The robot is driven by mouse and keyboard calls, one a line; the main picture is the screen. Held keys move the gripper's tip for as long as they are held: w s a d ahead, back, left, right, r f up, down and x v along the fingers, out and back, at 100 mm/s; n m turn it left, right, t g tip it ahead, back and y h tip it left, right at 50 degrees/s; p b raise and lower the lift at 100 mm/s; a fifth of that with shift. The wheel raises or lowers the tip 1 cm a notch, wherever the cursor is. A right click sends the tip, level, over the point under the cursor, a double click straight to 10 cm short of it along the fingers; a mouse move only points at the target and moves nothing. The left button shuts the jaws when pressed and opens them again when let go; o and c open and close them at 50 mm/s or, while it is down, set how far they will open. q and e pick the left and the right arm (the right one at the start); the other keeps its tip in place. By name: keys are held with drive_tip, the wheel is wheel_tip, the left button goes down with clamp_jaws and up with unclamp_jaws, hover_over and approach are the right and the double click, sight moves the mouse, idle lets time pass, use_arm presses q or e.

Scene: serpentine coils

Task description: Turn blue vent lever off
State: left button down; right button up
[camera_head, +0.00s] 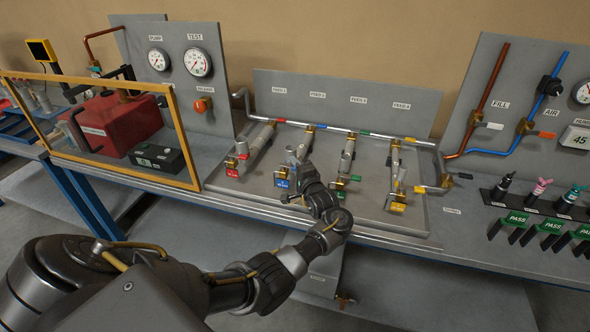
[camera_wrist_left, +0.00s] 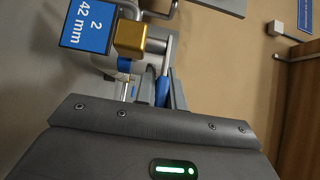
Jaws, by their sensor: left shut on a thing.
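A blue tag reading "2 42 mm" (camera_wrist_left: 87,27) sits beside a brass valve body (camera_wrist_left: 128,40) in the left wrist view. A lever with a blue grip (camera_wrist_left: 162,90) reaches from the valve down to my gripper. My left gripper (camera_head: 296,174) is at the front end of the second coil in the head view and is shut on the blue lever. In that view the gripper hides most of this valve and its lever; the blue tag (camera_head: 282,183) shows at its left. My right gripper is not in view.
Neighbouring coils carry a red tag (camera_head: 232,172), a green tag (camera_head: 337,194) and a yellow tag (camera_head: 397,207) close by. A yellow-framed clear guard (camera_head: 180,130) stands at left. Black stands with green PASS tags (camera_head: 516,218) are at right.

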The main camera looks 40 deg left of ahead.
use_arm(q)
drive_tip(key=shift+w+n+g+y+b, duration=0.2)
drive_tip(key=shift+n+g+y+b, duration=0.15)
drive_tip(key=shift+g, duration=0.25)
drive_tip(key=c, duration=1.5)
unclamp_jaws()
drive_tip(key=shift+w, duration=0.1)
drive_tip(key=b+v, duration=0.1)
drive_tip(key=v, duration=0.9)
drive_tip(key=shift+d+b, duration=0.35)
